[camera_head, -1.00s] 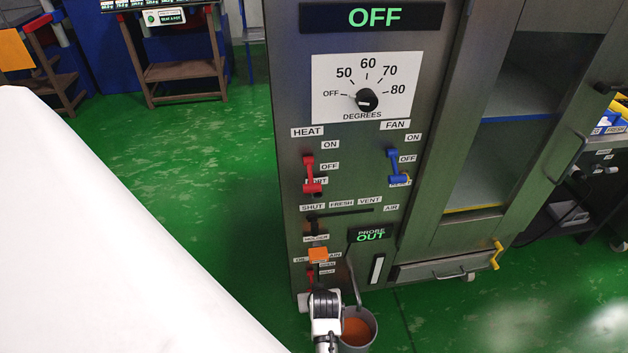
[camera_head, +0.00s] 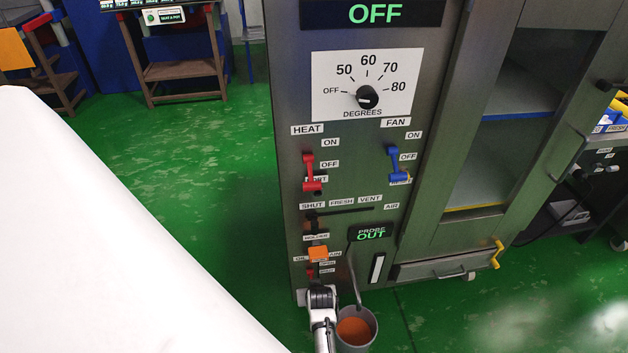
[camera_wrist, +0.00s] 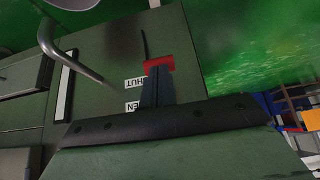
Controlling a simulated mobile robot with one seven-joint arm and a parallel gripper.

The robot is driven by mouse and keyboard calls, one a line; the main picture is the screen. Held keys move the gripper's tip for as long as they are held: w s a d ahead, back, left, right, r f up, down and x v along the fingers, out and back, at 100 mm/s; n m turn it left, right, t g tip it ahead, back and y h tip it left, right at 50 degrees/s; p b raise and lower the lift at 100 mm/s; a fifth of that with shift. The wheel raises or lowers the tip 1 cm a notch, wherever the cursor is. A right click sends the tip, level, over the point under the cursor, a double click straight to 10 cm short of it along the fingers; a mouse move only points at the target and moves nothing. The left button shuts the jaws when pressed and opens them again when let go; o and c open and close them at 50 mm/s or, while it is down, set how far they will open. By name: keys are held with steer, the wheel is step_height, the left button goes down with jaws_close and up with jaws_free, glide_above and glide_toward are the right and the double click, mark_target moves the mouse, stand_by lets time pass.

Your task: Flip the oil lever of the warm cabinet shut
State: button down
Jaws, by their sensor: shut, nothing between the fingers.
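The warm cabinet (camera_head: 290,230) is the tall grey-green unit in the head view. Its oil lever (camera_head: 310,273) is small and red, low on the front under an orange block, beside the OPEN and SHUT labels. In the wrist view, the lever's red bar (camera_wrist: 161,64) lies at the SHUT label end, away from OPEN. My gripper (camera_wrist: 158,78) is shut and empty, its fingertips close against the red bar; I cannot tell whether they touch. In the head view my wrist (camera_head: 320,297) is just below the lever and hides the fingertips.
A grey cup of orange contents (camera_head: 356,330) stands right beside my wrist, with a bent probe rod (camera_head: 354,280) above it. Red heat (camera_head: 311,172) and blue fan (camera_head: 397,165) levers sit higher. A white surface (camera_head: 100,240) fills the left; green floor lies between.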

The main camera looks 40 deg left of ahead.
steer(key=shift+t+y, duration=0.4)
steer(key=shift+t, duration=0.1)
step_height(320, 180, down, 4)
steer(key=shift+s+d+b, duration=0.1)
steer(key=shift+d+b, duration=0.05)
steer(key=shift+b, duration=0.95)
steer(key=shift+r, duration=0.15)
